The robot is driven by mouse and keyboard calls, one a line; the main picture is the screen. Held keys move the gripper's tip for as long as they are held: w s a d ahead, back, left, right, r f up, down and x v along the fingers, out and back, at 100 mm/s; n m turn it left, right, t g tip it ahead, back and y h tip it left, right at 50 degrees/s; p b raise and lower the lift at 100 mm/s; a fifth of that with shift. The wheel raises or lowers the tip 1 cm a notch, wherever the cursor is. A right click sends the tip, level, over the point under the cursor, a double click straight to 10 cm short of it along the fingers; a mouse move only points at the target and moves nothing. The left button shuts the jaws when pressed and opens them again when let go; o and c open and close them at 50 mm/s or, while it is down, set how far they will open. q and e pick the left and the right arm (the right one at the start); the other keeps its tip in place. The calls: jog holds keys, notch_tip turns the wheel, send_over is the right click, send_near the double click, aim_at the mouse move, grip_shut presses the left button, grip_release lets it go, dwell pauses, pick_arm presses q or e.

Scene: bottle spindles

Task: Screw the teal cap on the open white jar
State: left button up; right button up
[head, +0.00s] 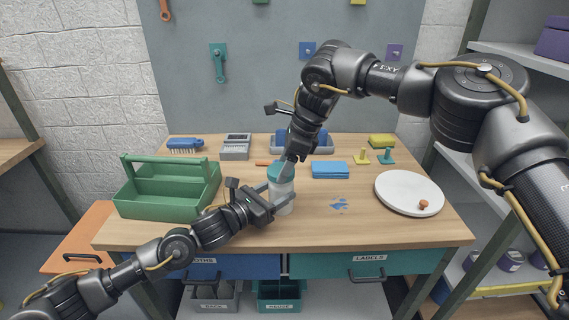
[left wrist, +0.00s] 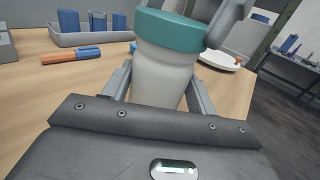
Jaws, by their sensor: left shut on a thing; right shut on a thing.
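The white jar (head: 282,193) stands upright on the wooden bench, with the teal cap (head: 279,171) on its top. My left gripper (head: 281,195) is shut around the jar's body from the left. The jar (left wrist: 163,78) also shows between the left fingers in the left wrist view, with the teal cap (left wrist: 170,30) above it. My right gripper (head: 287,164) comes down from above and is shut on the teal cap. Part of its fingers shows at the top of the left wrist view. I cannot tell how tightly the cap sits on the jar.
A green tote (head: 168,190) stands at the left. A white round plate (head: 409,192) with a small orange-brown item lies at the right. The front right bench is clear.

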jog(key=shift+f, duration=0.45)
